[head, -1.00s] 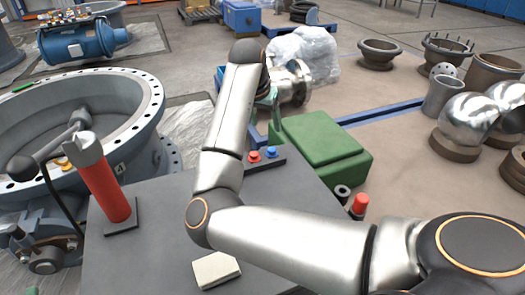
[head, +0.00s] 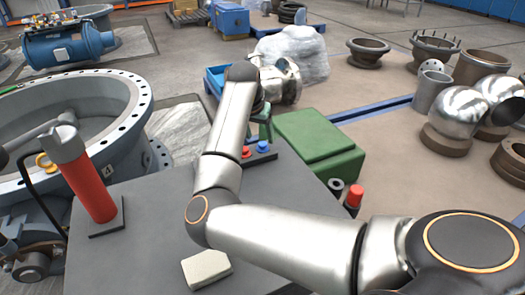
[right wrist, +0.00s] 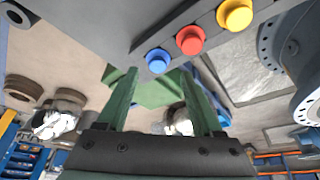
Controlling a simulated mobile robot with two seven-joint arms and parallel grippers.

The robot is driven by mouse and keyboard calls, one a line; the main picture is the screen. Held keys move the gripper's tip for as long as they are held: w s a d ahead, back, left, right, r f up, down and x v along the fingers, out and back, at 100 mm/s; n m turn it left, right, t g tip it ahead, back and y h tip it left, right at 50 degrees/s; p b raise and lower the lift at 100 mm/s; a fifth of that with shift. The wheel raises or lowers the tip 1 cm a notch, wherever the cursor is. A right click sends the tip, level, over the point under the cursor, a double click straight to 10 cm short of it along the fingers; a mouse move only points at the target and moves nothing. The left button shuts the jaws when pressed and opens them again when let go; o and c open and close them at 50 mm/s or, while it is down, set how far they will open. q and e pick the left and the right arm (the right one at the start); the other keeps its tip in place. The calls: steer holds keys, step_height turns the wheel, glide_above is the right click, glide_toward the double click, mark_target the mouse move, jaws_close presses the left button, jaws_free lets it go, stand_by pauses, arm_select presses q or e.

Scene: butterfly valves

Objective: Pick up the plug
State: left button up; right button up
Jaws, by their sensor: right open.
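Several coloured plugs sit in a dark strip (right wrist: 215,20) at the table's edge. In the right wrist view these are a blue plug (right wrist: 158,61), a red plug (right wrist: 190,40) and a yellow plug (right wrist: 235,13). In the head view the blue plug (head: 263,146) and red plug (head: 246,152) show beside my right forearm; I cannot make out the yellow one there. My right gripper (head: 266,124) has green fingers, partly hidden behind my wrist in the head view. In the right wrist view it (right wrist: 160,75) is open with nothing between the fingers, near the blue plug. My left gripper is not in view.
A green box (head: 318,145) stands beyond. A large flanged valve ring (head: 125,130) is at left.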

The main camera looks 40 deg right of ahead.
mark_target(262, 144)
steer(key=b+x, duration=0.1)
steer(key=x, duration=0.2)
steer(key=shift+s+d+f, duration=0.1)
steer(key=shift+d+f, duration=0.1)
steer(key=shift+f, duration=0.15)
steer(key=shift+r, duration=0.1)
jaws_close()
